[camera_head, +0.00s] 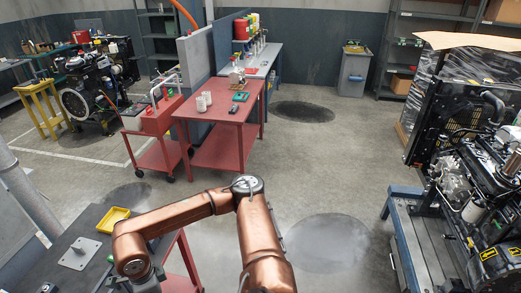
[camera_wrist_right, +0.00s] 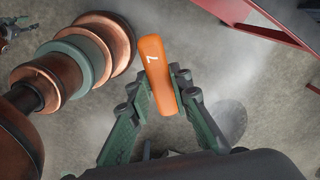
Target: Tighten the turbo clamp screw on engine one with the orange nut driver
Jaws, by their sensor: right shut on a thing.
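My right gripper (camera_wrist_right: 158,88) is shut on the orange nut driver (camera_wrist_right: 158,65) in the right wrist view. Its orange handle is marked with a white 7 and sits between the green fingers; its shaft and tip cannot be made out. One diesel engine (camera_head: 485,165) stands at the right edge of the head view, partly cut off. Another engine (camera_head: 88,92) stands at the far left. I cannot tell which is engine one, and I cannot make out the turbo clamp screw. My left gripper is not in view.
A dark-topped bench (camera_head: 95,255) at lower left bears a yellow tray (camera_head: 113,219) and a metal plate (camera_head: 79,253). A red table (camera_head: 218,112) and red cart (camera_head: 158,158) stand behind. A blue stand (camera_head: 405,235) is under the right engine. The middle floor is clear.

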